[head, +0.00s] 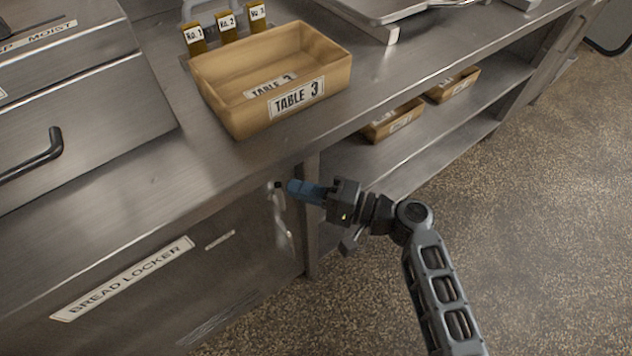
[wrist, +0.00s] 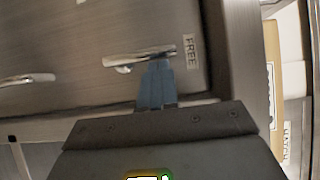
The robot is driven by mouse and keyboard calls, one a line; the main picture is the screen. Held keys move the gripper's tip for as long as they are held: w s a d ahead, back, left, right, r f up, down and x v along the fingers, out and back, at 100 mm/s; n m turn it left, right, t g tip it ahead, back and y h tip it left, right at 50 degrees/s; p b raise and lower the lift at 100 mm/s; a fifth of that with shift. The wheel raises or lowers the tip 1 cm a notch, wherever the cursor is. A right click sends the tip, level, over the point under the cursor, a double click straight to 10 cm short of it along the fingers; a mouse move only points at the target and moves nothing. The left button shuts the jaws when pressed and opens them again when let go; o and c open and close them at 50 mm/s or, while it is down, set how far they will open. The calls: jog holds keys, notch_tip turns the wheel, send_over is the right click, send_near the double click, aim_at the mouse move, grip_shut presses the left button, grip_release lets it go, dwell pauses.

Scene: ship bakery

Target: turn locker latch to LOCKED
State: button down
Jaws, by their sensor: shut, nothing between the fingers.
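The locker latch is a silver lever (wrist: 138,57) lying almost level across the wrist view. Its right end is beside a label reading FREE (wrist: 190,51). My gripper (head: 292,186) is at the upper right of the locker front in the head view, its blue fingers shut together and empty. In the wrist view the fingertips (wrist: 157,63) overlap the lever's lower edge near its right half. I cannot tell whether they touch it. The locker door (head: 235,270) is closed and carries a BREAD LOCKER label (head: 122,278). No LOCKED label is readable.
A second silver handle (wrist: 28,80) is at the left in the wrist view. The steel counter (head: 165,165) overhangs the locker and holds a wooden TABLE 3 tray (head: 228,120). An open shelf (head: 445,130) with wooden boxes is to the right. The floor (head: 545,220) there is clear.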

aim_at(278, 193)
jog(key=shift+s+a+r+n+h, duration=0.25)
jog(key=shift+a+n+h, duration=0.1)
jog(key=shift+n, duration=0.25)
dwell(0.5)
jog(key=n+h, duration=0.1)
jog(key=s+a+n+h+p, duration=0.1)
jog(key=shift+a+r+n+p, duration=0.3)
jog(key=a+n+h+p, duration=0.1)
jog(key=s+a+n+h, duration=0.1)
jog(key=shift+s+n+h+p, duration=0.2)
jog(key=shift+n+h+p, duration=0.05)
jog(key=shift+n+p, duration=0.15)
jog(key=shift+s+a+f+n+t+h+p, duration=0.4)
jog(key=shift+s+a+f+n+h, duration=0.1)
jog(key=shift+a+f+n+h, duration=0.4)
jog(key=shift+s+a+f+n+t+h+p, duration=0.45)
jog(key=shift+a+f+n+h, duration=0.25)
jog(key=shift+h, duration=0.3)
jog(key=shift+s+f, duration=0.15)
